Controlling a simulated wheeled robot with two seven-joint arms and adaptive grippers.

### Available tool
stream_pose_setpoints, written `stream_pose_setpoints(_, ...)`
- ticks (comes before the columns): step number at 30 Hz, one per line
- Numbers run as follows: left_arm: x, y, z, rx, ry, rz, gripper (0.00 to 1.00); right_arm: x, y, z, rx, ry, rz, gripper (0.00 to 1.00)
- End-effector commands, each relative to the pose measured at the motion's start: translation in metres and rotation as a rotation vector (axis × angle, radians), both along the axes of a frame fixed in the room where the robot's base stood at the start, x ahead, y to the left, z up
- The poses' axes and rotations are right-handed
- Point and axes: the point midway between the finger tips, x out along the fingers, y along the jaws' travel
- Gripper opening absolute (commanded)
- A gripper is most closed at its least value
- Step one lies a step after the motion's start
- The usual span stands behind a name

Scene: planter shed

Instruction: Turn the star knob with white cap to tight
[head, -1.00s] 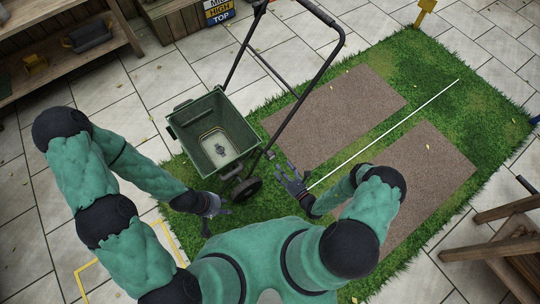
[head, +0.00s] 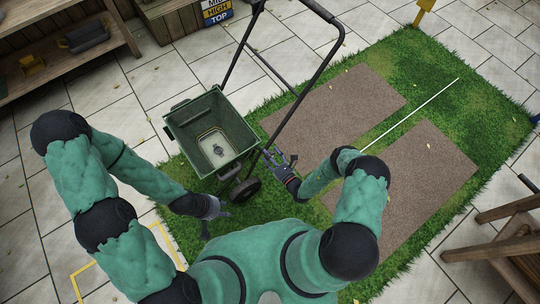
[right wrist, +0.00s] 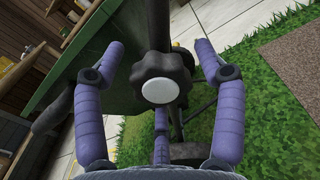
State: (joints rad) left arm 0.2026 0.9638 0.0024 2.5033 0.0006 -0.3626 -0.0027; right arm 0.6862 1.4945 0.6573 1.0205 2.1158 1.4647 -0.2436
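The black star knob with a white cap (right wrist: 160,90) faces the camera in the middle of the right wrist view. It sits on a dark post beside the green hopper of the spreader. My right gripper (right wrist: 160,62) is open, its purple fingers spread to the left and right of the knob and below it, with visible gaps. In the head view my right gripper (head: 276,160) is by the spreader's handle frame, right of the hopper; the knob is not clear there. My left gripper (head: 216,217) is empty, with fingers apart, below the hopper.
The green spreader (head: 212,133) stands with its black handle (head: 318,82) reaching up and right and a wheel (head: 246,191) near my right gripper. Brown soil beds (head: 335,115) lie on the grass. A wooden trestle (head: 500,235) stands at the right.

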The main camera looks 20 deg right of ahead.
Motion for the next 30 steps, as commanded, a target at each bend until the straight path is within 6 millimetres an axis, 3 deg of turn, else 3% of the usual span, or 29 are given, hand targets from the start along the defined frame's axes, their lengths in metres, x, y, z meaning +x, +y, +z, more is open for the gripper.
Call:
stream_pose_setpoints(1,0.0000,0.0000,0.0000,0.000,0.000,0.000,0.40,-0.0001,-0.0001,0.0000,0.000,0.000,0.000,0.59)
stream_pose_setpoints(6,0.0000,0.0000,0.0000,0.000,0.000,0.000,0.40,-0.0002,-0.0001,0.0000,0.000,0.000,0.000,0.14)
stream_pose_setpoints(27,0.0000,0.0000,0.0001,0.000,0.000,0.000,0.40,0.0004,-0.0004,0.0009,0.123,0.043,0.001,0.14)
stream_pose_setpoints(28,0.0000,0.0000,0.0001,0.000,0.000,0.000,0.40,0.0004,-0.0005,0.0009,0.123,0.043,0.001,0.52)
stream_pose_setpoints(30,0.0000,0.0000,0.0001,0.000,0.000,0.000,0.40,0.0004,-0.0004,0.0008,0.123,0.043,0.001,0.71)
